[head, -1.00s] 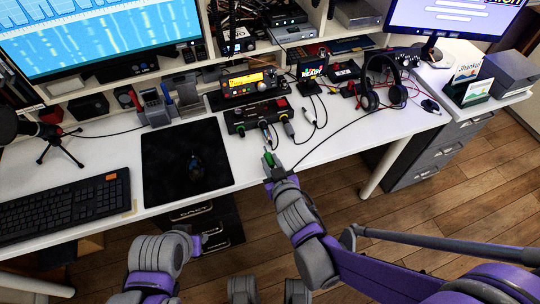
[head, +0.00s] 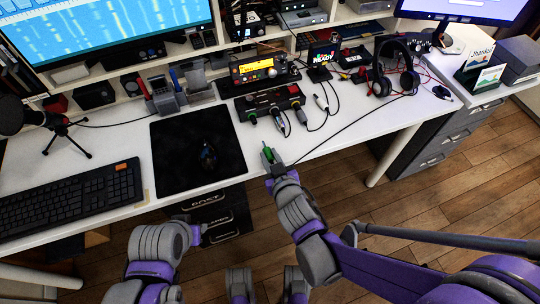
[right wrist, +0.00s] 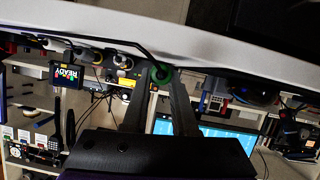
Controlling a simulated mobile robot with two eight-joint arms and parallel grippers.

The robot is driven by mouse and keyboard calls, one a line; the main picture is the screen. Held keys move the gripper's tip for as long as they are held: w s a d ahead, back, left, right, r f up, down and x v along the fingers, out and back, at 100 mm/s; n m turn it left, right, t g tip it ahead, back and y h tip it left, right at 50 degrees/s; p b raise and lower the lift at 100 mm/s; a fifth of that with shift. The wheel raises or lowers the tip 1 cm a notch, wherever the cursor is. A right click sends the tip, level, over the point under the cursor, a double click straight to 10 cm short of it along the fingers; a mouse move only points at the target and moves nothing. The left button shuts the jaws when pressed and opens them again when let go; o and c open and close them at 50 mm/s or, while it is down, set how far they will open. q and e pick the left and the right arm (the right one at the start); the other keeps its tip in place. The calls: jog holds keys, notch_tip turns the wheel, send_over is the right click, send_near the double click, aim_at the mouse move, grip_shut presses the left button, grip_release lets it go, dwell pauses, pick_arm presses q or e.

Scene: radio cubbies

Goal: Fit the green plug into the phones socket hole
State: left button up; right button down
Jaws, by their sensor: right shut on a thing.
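The green plug (head: 267,154) is in my right gripper (head: 269,163), which is shut on it. The gripper is at the desk's front edge, in front of the black socket box (head: 262,104) and apart from it. A black cable runs from near the gripper toward the headphones. In the right wrist view the green plug (right wrist: 162,75) shows as a green ring between the two fingertips. Several plugs and leads are at the front of the box. The phones socket hole is too small to make out. My left gripper (head: 199,235) is low, in front of the desk; its jaws are unclear.
A radio (head: 263,68) with an orange display stands behind the box. Black headphones (head: 395,68) stand to the right. A mouse (head: 207,156) lies on a black mat (head: 168,158), left of the gripper. Bare white desk (head: 345,118) lies right of the leads.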

aim_at(269, 159)
jog(key=shift+w+a, duration=0.3)
jog(key=shift+w, duration=0.6)
jog(key=shift+w+a, duration=0.3)
jog(key=shift+w, duration=0.65)
jog(key=shift+w+a, duration=0.3)
jog(key=shift+w, duration=0.6)
jog(key=shift+w+a, duration=0.3)
jog(key=shift+w, duration=0.65)
jog(key=shift+w+a, duration=0.3)
jog(key=shift+w, duration=0.6)
jog(key=c, duration=0.6)
grip_release()
jog(key=p+v, duration=0.2)
jog(key=v, duration=0.8)
jog(key=shift+s+d+r+p, duration=0.1)
jog(key=shift+s+r+p, duration=0.1)
jog(key=shift+s+p, duration=0.15)
